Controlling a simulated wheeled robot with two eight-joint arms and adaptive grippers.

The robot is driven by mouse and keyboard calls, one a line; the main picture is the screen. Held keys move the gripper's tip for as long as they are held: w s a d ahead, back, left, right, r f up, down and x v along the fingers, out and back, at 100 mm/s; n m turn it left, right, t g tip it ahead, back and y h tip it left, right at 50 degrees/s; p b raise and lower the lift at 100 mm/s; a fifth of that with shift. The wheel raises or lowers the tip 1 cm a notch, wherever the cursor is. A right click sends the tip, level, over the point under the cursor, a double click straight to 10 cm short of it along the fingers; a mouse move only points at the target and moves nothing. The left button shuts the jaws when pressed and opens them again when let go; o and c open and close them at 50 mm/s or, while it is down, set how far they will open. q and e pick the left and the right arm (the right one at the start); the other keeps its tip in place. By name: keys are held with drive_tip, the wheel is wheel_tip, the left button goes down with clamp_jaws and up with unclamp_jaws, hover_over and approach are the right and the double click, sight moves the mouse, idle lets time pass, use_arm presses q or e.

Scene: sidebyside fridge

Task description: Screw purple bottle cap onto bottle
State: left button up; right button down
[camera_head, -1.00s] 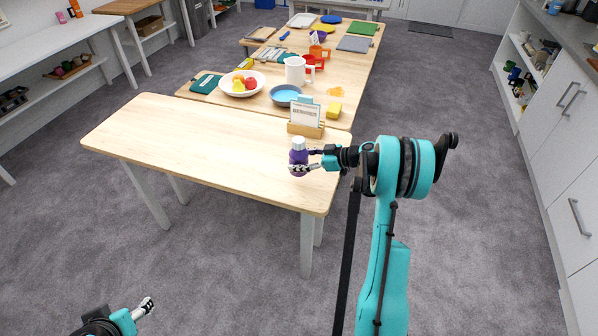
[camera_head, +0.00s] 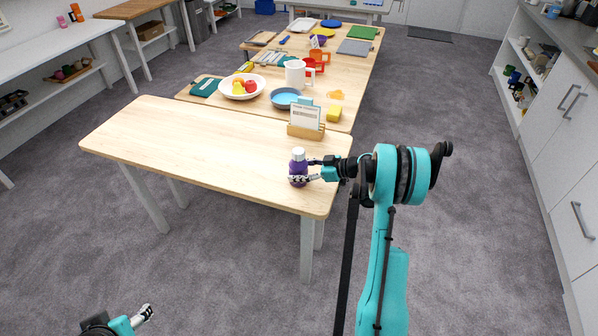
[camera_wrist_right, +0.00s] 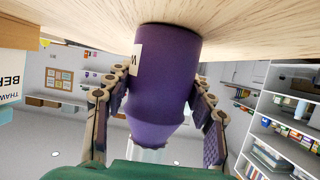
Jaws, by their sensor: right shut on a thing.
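The purple bottle (camera_head: 298,168) with a whitish top (camera_head: 298,153) is upright at the front right corner of the wooden table (camera_head: 190,150). My right gripper (camera_head: 300,178) is shut around its body from the right. In the right wrist view, which is upside down, the purple bottle (camera_wrist_right: 165,75) has its base at the tabletop, with a finger on each side; a pale top (camera_wrist_right: 148,154) shows at the far end. I cannot make out a separate purple cap. My left gripper (camera_head: 144,313) is low at the left, away from the table; its opening is unclear.
A card in a wooden holder (camera_head: 305,131) stands just behind the bottle. The table's left part is clear.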

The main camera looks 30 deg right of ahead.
drive_tip(key=c, duration=0.6)
unclamp_jaws()
drive_tip(key=shift+r+p, duration=0.2)
drive_tip(key=shift+p, duration=0.1)
drive_tip(key=p+v, duration=0.3)
drive_tip(key=v, duration=0.9)
drive_tip(key=shift+a+f, duration=0.1)
